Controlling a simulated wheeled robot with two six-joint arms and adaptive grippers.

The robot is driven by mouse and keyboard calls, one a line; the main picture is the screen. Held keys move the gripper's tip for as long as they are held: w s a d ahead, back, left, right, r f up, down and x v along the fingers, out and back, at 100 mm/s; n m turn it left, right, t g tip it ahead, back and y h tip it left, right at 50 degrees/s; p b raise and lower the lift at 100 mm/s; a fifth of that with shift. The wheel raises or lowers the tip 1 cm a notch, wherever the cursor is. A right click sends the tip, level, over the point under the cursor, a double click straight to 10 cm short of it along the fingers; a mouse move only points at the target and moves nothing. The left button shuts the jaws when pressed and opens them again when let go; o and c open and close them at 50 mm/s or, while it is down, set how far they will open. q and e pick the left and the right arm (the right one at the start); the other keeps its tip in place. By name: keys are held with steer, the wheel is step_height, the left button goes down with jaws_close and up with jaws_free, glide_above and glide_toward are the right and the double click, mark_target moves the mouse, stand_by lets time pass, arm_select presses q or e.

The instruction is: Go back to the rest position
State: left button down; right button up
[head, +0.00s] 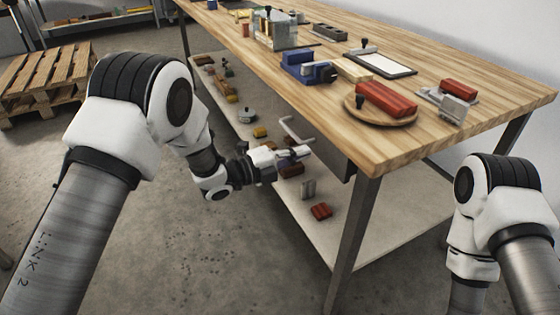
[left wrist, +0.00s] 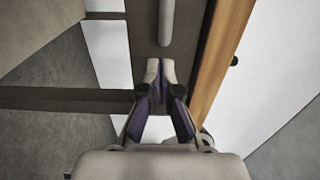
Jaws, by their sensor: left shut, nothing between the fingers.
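My left gripper (head: 292,155) is at the front side of the workbench, below the tabletop and in front of a grey drawer (head: 325,150). In the left wrist view its two fingers (left wrist: 160,72) are shut with nothing between them. A pale bar handle (head: 291,130) on the drawer is close to the fingers; it also shows in the left wrist view (left wrist: 166,22), apart from the fingertips. My right arm is at the right edge of the head view, and its gripper is out of view.
The wooden tabletop (head: 440,120) holds a round board (head: 352,113) with a red block (head: 386,99), a blue vise (head: 302,68) and other items. A lower shelf (head: 350,230) carries small blocks. A pallet (head: 48,82) lies at the left. Floor in front is clear.

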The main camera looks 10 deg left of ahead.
arm_select(q)
steer(key=p+v, duration=0.1)
steer(key=v, duration=1)
steer(key=s+a+f+n+g+y, duration=0.1)
steer(key=s+f+n+y, duration=0.45)
steer(key=f, duration=0.65)
steer(key=s+a+f+n+g+y, duration=0.1)
steer(key=s+a+f+n+y, duration=0.1)
steer(key=s+f+n, duration=0.75)
steer(key=s+a+f+n+g+y, duration=0.3)
steer(key=s+a+f+g+y, duration=0.15)
steer(key=s+f, duration=0.4)
steer(key=s+a+n+g+y, duration=0.35)
steer(key=s+a+n, duration=0.25)
steer(key=s+n, duration=0.55)
step_height(320, 180, up, 21)
steer(key=p, duration=2.2)
steer(key=shift+w+f, duration=0.2)
steer(key=shift+w, duration=0.1)
arm_select(e)
step_height(320, 180, up, 23)
steer(key=shift+a, duration=0.15)
